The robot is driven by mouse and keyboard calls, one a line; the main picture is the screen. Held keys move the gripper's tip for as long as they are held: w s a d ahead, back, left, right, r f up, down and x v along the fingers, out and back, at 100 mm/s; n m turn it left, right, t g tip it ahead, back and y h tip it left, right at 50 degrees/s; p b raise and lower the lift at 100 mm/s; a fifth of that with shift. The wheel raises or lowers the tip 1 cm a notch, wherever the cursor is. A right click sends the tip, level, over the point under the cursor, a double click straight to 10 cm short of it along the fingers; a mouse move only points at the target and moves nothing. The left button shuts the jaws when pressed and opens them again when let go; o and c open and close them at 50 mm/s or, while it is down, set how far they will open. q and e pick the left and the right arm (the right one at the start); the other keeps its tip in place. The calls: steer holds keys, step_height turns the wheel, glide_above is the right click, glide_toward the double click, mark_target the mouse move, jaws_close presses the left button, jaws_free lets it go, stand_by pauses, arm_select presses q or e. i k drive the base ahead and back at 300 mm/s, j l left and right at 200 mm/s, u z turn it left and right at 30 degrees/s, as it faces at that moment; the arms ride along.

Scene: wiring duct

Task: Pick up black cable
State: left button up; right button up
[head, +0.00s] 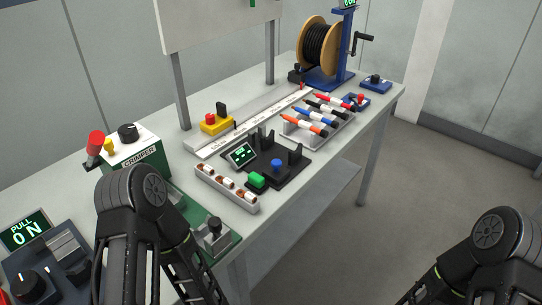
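Black cable (319,46) is wound on a wooden spool (334,37) at the far end of the workbench. The spool sits on a blue stand (343,55) with a black hand crank (361,41) on its right side. Parts of both my arms show at the bottom of the head view, the left one at the near end of the bench and the right one over the floor. Neither gripper's fingertips are in view. Both arms are far from the spool.
On the bench (156,147) stand a green crimper (136,152), a ruled white strip (250,122) with a yellow-and-black device (215,123), a rack of coloured markers (318,115), a black fixture (268,158) and a tray of small parts (226,187). Open floor (400,190) lies to the right.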

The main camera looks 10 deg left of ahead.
mark_target(330, 110)
steer(key=i+l, duration=0.15)
steer(key=l, duration=0.25)
steer(key=i+l, duration=0.15)
steer(key=l, duration=0.2)
steer(key=i+l, duration=0.15)
steer(key=l, duration=0.25)
steer(key=i+l, duration=0.15)
steer(key=l, duration=0.2)
steer(key=i+l, duration=0.2)
steer(key=l, duration=0.2)
steer(key=i+l, duration=0.15)
steer(key=l, duration=0.2)
steer(key=i+l, duration=0.15)
steer(key=l, duration=0.25)
steer(key=u, duration=1.7)
